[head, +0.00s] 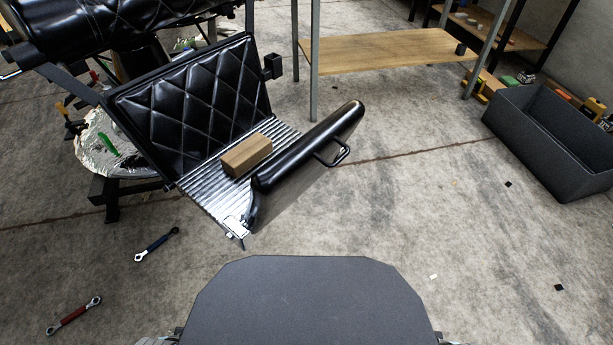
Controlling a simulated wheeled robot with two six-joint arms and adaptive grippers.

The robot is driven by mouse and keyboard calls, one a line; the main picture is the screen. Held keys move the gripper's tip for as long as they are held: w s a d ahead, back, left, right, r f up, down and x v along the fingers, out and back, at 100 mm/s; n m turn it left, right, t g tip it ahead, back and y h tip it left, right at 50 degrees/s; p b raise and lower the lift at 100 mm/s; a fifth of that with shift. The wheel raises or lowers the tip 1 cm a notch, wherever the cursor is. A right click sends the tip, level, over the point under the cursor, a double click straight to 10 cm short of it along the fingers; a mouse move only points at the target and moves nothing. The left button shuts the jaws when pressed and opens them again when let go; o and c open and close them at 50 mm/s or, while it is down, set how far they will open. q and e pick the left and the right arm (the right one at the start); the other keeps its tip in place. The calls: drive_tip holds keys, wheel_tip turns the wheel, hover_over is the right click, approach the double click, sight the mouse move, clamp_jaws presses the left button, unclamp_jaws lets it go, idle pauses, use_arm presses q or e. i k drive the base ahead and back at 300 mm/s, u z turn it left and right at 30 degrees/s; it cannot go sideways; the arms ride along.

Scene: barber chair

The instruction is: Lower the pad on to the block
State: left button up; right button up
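The wooden block (246,156) lies on the ribbed metal plate (205,195) of the barber chair, in the middle of the head view. The black pad (312,145) stands tilted up along the right edge of that plate, beside the block and not lying on it. A black loop handle (336,154) sticks out from the pad's right side. Part of the plate is hidden behind the pad. Neither gripper shows; only small grey parts, probably of my arms, show at the bottom edge.
A quilted black panel (190,105) rises behind the plate. A grey bin (550,140) stands at right, near a wooden shelf (390,50). The floor right of the pad is mostly clear.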

sight(274, 186)
drive_tip(key=k, duration=0.5)
drive_tip(key=u, duration=1)
drive_tip(key=i, duration=0.7)
drive_tip(key=z, duration=1.2)
